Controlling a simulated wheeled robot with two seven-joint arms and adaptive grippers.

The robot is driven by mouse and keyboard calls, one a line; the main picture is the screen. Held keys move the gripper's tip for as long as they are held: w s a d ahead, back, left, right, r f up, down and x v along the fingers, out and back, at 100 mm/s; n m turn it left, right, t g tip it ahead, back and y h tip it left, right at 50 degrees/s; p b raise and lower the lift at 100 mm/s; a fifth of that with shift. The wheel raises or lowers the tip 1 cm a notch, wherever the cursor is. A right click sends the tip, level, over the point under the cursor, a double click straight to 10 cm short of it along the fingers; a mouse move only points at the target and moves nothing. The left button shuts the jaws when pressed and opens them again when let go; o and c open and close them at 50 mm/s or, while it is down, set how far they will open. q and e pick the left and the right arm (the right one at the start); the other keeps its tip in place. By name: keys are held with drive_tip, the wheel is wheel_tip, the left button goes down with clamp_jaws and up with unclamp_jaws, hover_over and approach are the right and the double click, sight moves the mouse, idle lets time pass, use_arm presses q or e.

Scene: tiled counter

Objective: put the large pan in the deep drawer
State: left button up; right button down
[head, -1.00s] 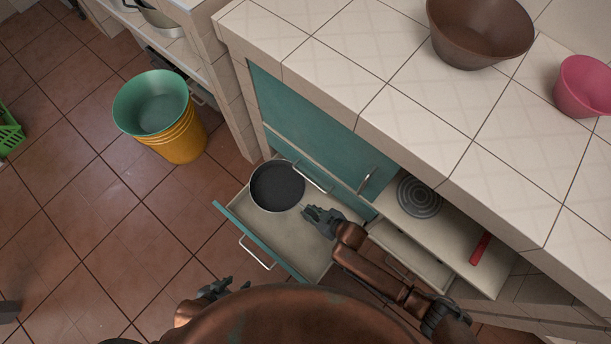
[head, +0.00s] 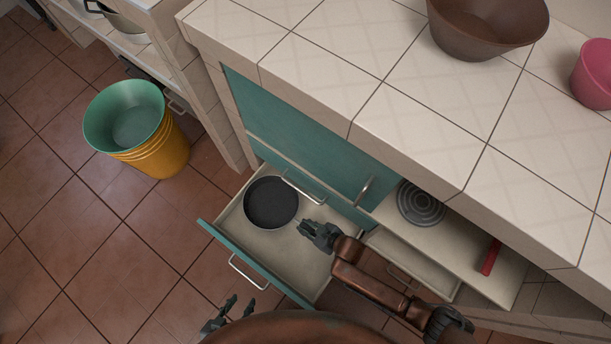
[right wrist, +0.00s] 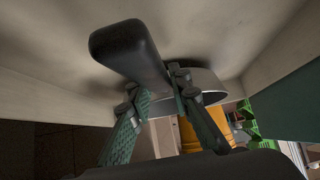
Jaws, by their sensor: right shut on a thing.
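The large pan (head: 271,203), dark inside with a pale rim, sits within the open deep drawer (head: 300,272), towards its left end. My right gripper (head: 312,232) is over the drawer at the pan's right side. In the right wrist view its fingers are shut on the pan's black handle (right wrist: 125,48), with the pan's metal side (right wrist: 207,80) beyond. Whether the pan rests fully on the drawer floor is hard to tell. My left gripper (head: 232,308) is low in the head view, outside the drawer, with its fingers apart and nothing between them.
A shelf right of the drawer holds a grey ringed plate (head: 421,204) and a red-handled object (head: 491,257). The counter (head: 330,90) carries a brown bowl (head: 485,30) and a pink pot (head: 592,75). Stacked buckets (head: 150,150) stand on the floor at left.

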drive_tip(key=shift+f+b, duration=0.4)
drive_tip(key=shift+f, duration=0.55)
use_arm(q)
drive_tip(key=shift+s+a+f+t, duration=0.1)
drive_tip(key=shift+a+f+t, duration=0.15)
drive_tip(key=shift+f, duration=0.5)
use_arm(e)
drive_tip(key=shift+r, duration=0.1)
use_arm(q)
drive_tip(key=shift+d, duration=0.1)
use_arm(e)
drive_tip(key=c, duration=1.8)
unclamp_jaws()
